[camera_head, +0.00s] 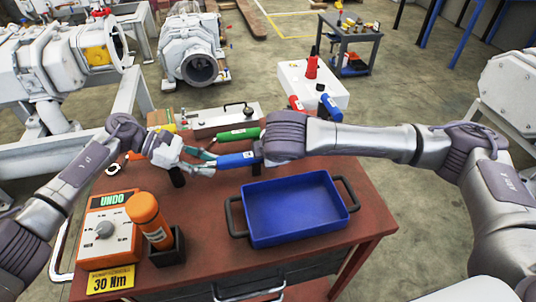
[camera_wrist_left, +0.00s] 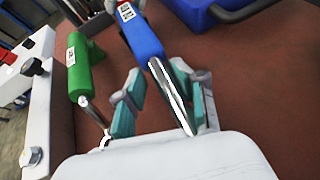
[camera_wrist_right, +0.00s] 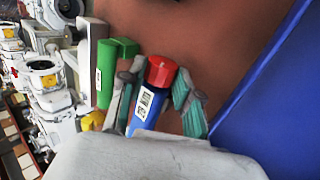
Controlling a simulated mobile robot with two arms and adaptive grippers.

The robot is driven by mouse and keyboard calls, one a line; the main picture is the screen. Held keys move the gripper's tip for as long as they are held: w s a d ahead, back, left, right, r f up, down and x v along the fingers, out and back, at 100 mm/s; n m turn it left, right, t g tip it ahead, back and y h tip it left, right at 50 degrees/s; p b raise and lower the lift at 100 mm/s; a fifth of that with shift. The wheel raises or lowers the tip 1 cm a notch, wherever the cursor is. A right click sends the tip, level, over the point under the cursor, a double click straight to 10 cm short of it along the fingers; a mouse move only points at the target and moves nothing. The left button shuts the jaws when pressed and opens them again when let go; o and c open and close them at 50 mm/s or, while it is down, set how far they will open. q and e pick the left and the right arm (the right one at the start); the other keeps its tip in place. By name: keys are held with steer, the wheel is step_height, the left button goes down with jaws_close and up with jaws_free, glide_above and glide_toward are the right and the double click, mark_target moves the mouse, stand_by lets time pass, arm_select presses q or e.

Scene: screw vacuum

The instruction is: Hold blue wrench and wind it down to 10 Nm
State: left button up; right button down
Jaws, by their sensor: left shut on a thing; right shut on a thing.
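The blue wrench (camera_head: 237,160) is held above the brown table by both grippers. My left gripper (camera_head: 203,162) is shut on its metal shaft; the left wrist view shows the shaft (camera_wrist_left: 172,92) between the teal fingers and the blue handle beyond. My right gripper (camera_head: 258,152) is shut on the handle's other end. In the right wrist view the blue handle (camera_wrist_right: 146,107), with a white label and a red end cap (camera_wrist_right: 161,72), lies between the fingers. The wrench's far tip is hidden by my left gripper. Any scale on the wrench is not readable.
A green wrench (camera_head: 238,135) lies just behind the blue one. A blue tray (camera_head: 292,243) sits at the table's front right. An orange tool (camera_head: 148,215) stands in a black holder beside an orange box (camera_head: 108,232) displaying "UNDO" and a "30 Nm" sign (camera_head: 111,281).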

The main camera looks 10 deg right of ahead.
steer(key=g, duration=0.6)
steer(key=shift+w+f+g, duration=0.1)
steer(key=shift+w+g, duration=0.2)
steer(key=shift+w, duration=0.1)
steer(key=g, duration=0.5)
steer(key=shift+w+f+g, duration=0.15)
steer(key=shift+w+g, duration=0.15)
steer(key=shift+g, duration=0.1)
steer(key=c, duration=0.8)
jaws_free()
steer(key=shift+r, duration=0.25)
steer(key=v, duration=0.7)
steer(key=shift+r, duration=0.3)
steer(key=shift+a, duration=0.1)
